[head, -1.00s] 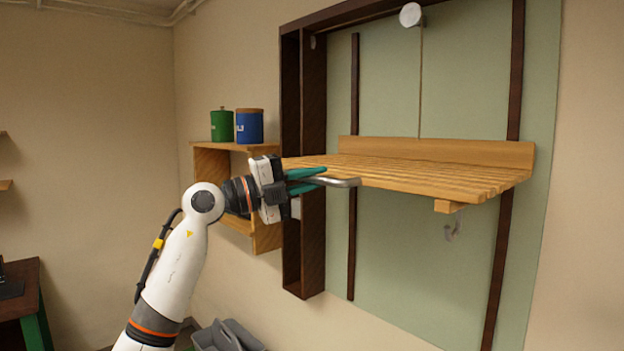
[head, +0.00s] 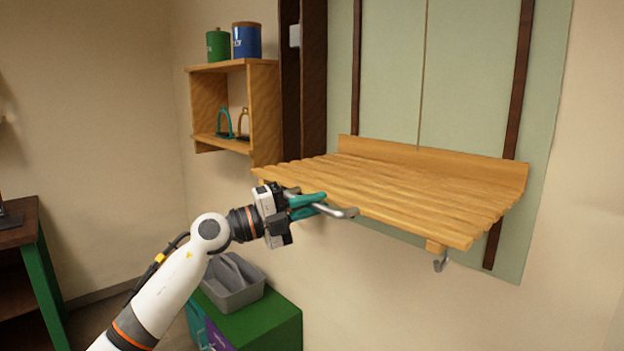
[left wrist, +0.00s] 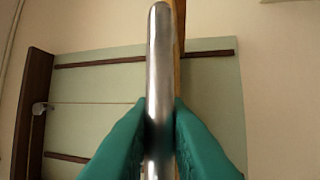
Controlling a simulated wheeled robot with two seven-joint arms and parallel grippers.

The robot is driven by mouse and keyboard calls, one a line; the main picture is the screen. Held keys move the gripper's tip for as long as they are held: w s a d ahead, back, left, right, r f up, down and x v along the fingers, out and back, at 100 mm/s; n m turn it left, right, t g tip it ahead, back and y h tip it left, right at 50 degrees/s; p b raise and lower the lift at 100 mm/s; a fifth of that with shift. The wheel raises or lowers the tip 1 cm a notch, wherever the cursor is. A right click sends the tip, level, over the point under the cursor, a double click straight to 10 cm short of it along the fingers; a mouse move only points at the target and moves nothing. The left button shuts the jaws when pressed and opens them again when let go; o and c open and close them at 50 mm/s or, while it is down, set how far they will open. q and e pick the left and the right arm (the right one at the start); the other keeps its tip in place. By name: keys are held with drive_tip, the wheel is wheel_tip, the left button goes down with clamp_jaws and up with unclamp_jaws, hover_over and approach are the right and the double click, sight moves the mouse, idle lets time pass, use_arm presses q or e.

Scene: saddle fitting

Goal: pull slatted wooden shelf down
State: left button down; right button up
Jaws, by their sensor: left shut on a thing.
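The slatted wooden shelf (head: 410,200) juts out level from dark vertical rails on a pale green wall panel, low on the panel. A grey metal bar handle (head: 338,212) runs along its front edge. My left gripper (head: 314,206) is shut on this bar near the shelf's left front corner. In the left wrist view the metal bar (left wrist: 160,80) stands between the two green fingers, which touch it on both sides. My right gripper is not in view.
A small wall cabinet (head: 262,110) to the left holds a green canister (head: 218,45), a blue canister (head: 246,41) and stirrups. Below stand a grey caddy (head: 234,284) and a green cabinet (head: 270,322). A hook (head: 440,262) hangs under the shelf.

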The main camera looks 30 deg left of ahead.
use_arm(q)
wheel_tip(320, 180, down, 14)
drive_tip(key=b, duration=0.5)
drive_tip(key=shift+d+b, duration=0.15)
drive_tip(key=shift+b, duration=0.15)
drive_tip(key=c, duration=1.6)
unclamp_jaws()
drive_tip(key=shift+o, duration=1)
wheel_tip(320, 180, up, 10)
drive_tip(key=p, duration=0.1)
drive_tip(key=shift+r+p, duration=0.2)
drive_tip(key=shift+p, duration=0.15)
drive_tip(key=shift+f, duration=0.1)
